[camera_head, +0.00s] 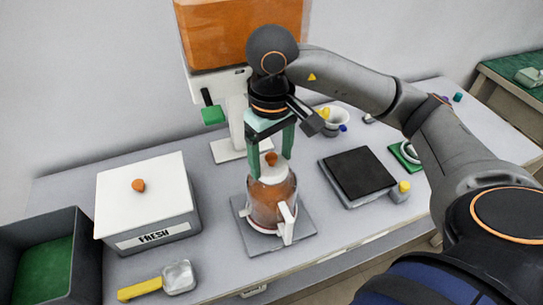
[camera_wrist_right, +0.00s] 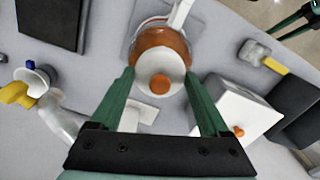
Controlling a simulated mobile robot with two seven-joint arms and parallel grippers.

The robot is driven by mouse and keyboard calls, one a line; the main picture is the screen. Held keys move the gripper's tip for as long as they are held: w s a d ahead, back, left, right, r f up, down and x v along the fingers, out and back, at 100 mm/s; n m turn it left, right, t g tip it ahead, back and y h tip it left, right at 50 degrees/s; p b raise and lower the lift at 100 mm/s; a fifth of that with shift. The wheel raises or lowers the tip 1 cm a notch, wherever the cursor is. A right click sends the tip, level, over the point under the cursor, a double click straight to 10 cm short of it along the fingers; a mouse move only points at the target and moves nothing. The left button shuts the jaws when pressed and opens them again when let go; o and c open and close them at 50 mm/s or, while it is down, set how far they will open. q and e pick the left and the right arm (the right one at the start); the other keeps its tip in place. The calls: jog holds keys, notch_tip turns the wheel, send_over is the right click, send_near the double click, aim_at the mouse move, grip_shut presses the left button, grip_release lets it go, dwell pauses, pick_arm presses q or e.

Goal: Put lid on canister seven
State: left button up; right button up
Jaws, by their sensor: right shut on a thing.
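A clear canister (camera_head: 272,205) with orange-brown contents and a white handle (camera_head: 287,222) stands upright on a grey square plate; it also shows in the right wrist view (camera_wrist_right: 157,38). A round white lid (camera_head: 270,176) with an orange knob is at its mouth, and in the wrist view the lid (camera_wrist_right: 148,70) covers the opening. I cannot tell whether it is fully seated. My right gripper (camera_head: 271,167) comes from above, its green fingers shut on the lid's sides. No number is readable on the canister. Dark green finger-like parts, perhaps my left gripper (camera_wrist_right: 296,22), show at the wrist view's top right.
A white-lidded box marked FRESH (camera_head: 150,205) stands left, beside a dark bin (camera_head: 85,262). A yellow-handled scoop (camera_head: 160,281) lies in front. An orange hopper with a stand (camera_head: 232,125) rises behind. A black-topped scale (camera_head: 360,173) and a white cup (camera_head: 338,118) are right.

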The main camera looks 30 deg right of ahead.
dwell(0.4)
jog(key=o, duration=1.2)
jog(key=shift+c, duration=0.2)
jog(key=shift+r+p, duration=2.55)
jog(key=shift+r, duration=0.95)
grip_shut()
